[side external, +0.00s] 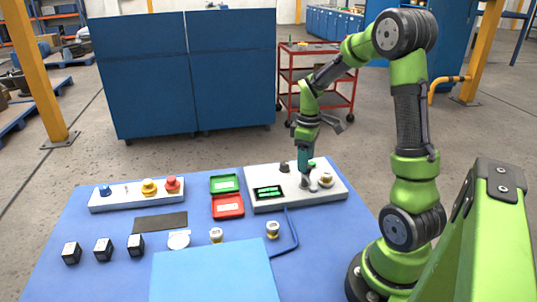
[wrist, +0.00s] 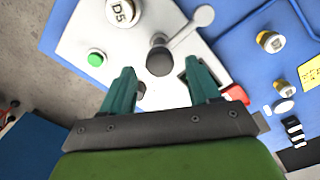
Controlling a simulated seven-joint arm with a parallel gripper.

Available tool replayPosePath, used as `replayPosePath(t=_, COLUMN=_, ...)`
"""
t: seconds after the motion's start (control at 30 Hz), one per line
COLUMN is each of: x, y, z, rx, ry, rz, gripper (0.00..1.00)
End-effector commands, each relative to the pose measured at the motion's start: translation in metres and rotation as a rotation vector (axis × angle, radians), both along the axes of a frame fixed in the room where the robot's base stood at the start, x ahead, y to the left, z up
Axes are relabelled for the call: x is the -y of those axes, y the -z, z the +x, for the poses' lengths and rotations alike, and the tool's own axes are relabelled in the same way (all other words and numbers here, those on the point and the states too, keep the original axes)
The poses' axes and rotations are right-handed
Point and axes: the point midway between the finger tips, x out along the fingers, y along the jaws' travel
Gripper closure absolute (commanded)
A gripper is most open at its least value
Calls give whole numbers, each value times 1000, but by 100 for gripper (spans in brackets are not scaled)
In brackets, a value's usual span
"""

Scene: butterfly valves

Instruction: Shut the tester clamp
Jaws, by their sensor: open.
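The tester (side external: 262,204) is a pale panel at the back right of the blue mat, with a green-lit display (side external: 268,192) and a green button (wrist: 96,58). A valve marked D5 (wrist: 122,12) sits on it, also visible in the side view (side external: 326,180). The clamp appears as a grey post with a dark round top (wrist: 159,62) and a pale lever (wrist: 188,31) swung to one side, apart from the valve. My gripper (side external: 303,166) is open and points down above the tester. In the wrist view its teal fingers stand either side of the clamp post; contact cannot be told.
A green tray (side external: 224,184) and a red tray (side external: 228,207) lie left of the tester. Two loose valves (side external: 272,230) (side external: 216,236) and a blue bent bar (side external: 293,232) lie in front. A button panel (side external: 137,194) and several black blocks (side external: 103,249) are further left.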

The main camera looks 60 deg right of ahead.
Motion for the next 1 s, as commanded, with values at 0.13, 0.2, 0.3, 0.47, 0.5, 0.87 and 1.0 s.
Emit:
replayPosePath(t=0.13, x=0, y=13, z=0, rx=-1, ry=-1, rz=1, gripper=39)
replayPosePath(t=0.2, x=0, y=15, z=0, rx=0, ry=0, rz=0, gripper=39)
replayPosePath(t=0.3, x=0, y=16, z=0, rx=0, ry=0, rz=0, gripper=39)
replayPosePath(t=0.47, x=0, y=16, z=0, rx=0, ry=0, rz=0, gripper=39)
replayPosePath(t=0.5, x=0, y=16, z=0, rx=0, ry=0, rz=0, gripper=44)
replayPosePath(t=0.87, x=0, y=16, z=0, rx=0, ry=0, rz=0, gripper=99)
replayPosePath(t=1.0, x=0, y=16, z=0, rx=1, ry=0, rz=-1, gripper=100)
